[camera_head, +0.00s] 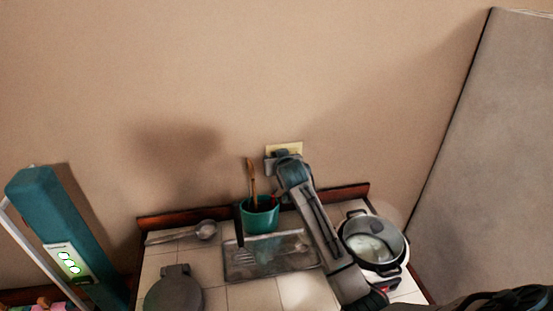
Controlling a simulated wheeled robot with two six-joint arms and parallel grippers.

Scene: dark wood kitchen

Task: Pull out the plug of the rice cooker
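The rice cooker (395,268), a pale round pot with a dark rim and a see-through lid, stands at the right end of the tiled counter. A cream wall outlet (297,147) is on the wall above the counter. My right arm reaches up from the lower right, passing left of the cooker. My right gripper (273,160) is at the lower left of the outlet and covers part of it. A dark shape lies between gripper and outlet; I cannot tell plug from fingers, or whether the fingers are shut. My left gripper is not in view.
A teal cup (261,220) with utensils stands close left of my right arm. A metal tray (245,268), a ladle (203,231) and a grey round lidded object (172,292) are on the counter. A teal box-like object (50,215) rises at left. A grey panel (500,170) stands at right.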

